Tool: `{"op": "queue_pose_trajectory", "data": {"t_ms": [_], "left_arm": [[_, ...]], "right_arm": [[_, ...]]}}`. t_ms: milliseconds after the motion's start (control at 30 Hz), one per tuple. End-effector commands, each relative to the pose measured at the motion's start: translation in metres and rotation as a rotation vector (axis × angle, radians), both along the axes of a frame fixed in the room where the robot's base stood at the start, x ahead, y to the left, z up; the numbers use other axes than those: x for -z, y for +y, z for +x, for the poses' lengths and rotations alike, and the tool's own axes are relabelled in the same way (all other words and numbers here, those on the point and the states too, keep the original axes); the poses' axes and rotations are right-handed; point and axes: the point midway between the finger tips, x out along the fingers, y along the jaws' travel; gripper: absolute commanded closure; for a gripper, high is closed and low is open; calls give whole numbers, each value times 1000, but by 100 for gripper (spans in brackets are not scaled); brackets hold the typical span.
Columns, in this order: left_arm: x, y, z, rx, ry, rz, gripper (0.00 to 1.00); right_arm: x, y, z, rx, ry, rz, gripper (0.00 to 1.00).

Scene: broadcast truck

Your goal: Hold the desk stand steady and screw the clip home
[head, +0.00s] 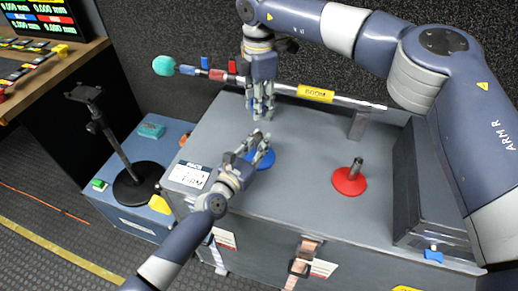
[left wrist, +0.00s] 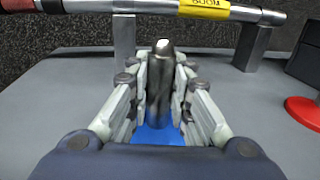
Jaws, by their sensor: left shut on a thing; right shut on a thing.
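The desk stand has a round blue base (head: 263,160) on the grey case top and an upright metal post (left wrist: 160,85), seen in the left wrist view. My left gripper (head: 258,143) is shut around the post from the front left, low over the base; its fingers flank the post in the left wrist view (left wrist: 160,105). The post's top is bare in that view. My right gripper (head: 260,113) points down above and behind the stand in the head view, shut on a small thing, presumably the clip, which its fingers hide.
A boom pole (head: 355,103) lies on metal supports along the back of the case (head: 300,195). A second stand with a red base (head: 349,182) stands to the right, near a dark box (head: 432,190). A black stand (head: 135,184) is on the lower blue case at left.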

Motion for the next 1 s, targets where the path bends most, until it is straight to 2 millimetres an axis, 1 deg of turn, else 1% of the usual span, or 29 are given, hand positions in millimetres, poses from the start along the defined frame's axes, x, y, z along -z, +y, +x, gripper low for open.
{"op": "queue_pose_trajectory", "data": {"t_ms": [67,167,400,433,500,1000], "left_arm": [[0,0,0,0,0,0,100],[0,0,0,0,0,0,100],[0,0,0,0,0,0,100],[0,0,0,0,0,0,100],[0,0,0,0,0,0,100],[0,0,0,0,1,0,100]], "right_arm": [[1,0,0,0,0,0,91],[10,0,-1,0,2,-1,91],[45,0,-1,0,2,0,91],[47,0,-1,0,1,0,91],[50,0,0,0,0,1,91],[51,0,-1,0,0,0,91]]}}
